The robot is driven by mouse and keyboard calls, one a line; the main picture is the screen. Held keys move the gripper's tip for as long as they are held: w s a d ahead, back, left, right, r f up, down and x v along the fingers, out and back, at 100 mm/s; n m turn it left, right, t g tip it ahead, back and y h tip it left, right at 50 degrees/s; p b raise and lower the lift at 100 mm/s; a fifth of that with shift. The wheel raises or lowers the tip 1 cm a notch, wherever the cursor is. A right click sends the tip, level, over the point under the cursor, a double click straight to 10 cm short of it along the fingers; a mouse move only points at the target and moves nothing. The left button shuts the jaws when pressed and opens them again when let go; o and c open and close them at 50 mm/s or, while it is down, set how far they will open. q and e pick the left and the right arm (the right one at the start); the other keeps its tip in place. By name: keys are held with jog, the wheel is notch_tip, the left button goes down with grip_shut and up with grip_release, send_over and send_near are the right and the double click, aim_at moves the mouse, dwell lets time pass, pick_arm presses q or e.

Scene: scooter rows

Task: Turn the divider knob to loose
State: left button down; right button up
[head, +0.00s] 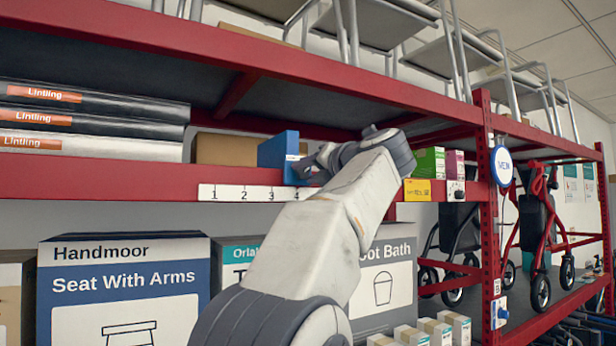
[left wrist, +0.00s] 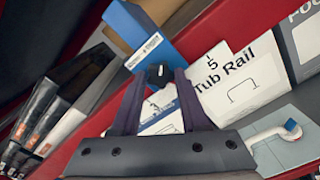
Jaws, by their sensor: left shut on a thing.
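The divider is a blue upright block (head: 277,149) on the red shelf, above the numbered strip; it also shows in the left wrist view (left wrist: 134,32) with a small white label. A black divider knob (left wrist: 159,72) sits at its lower front. My left gripper (head: 308,168) reaches the shelf edge there, and in the left wrist view its fingertips (left wrist: 160,78) are on either side of the knob, shut on it. The gripper hides the knob in the head view. I cannot read the knob's setting. My right gripper is in neither view.
A brown carton (head: 222,149) stands left of the divider, with Linting boxes (head: 90,120) further left. A green box (head: 430,162) stands to the right. Large Handmoor cartons (head: 124,285) fill the shelf below. A red upright post (head: 487,200) and folded walkers (head: 540,220) are at the right.

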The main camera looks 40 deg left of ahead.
pick_arm(q)
jog(key=shift+w+f+n, duration=0.1)
jog(key=shift+f+n, duration=0.05)
jog(key=shift+n, duration=0.55)
jog(key=shift+c, duration=2.1)
grip_release()
jog(key=shift+s+d+b, duration=0.2)
jog(key=shift+d+b, duration=0.25)
jog(key=shift+d, duration=0.05)
jog(key=b+v, duration=0.2)
jog(key=v, duration=0.7)
jog(key=shift+d, duration=0.25)
jog(key=shift+s, duration=0.1)
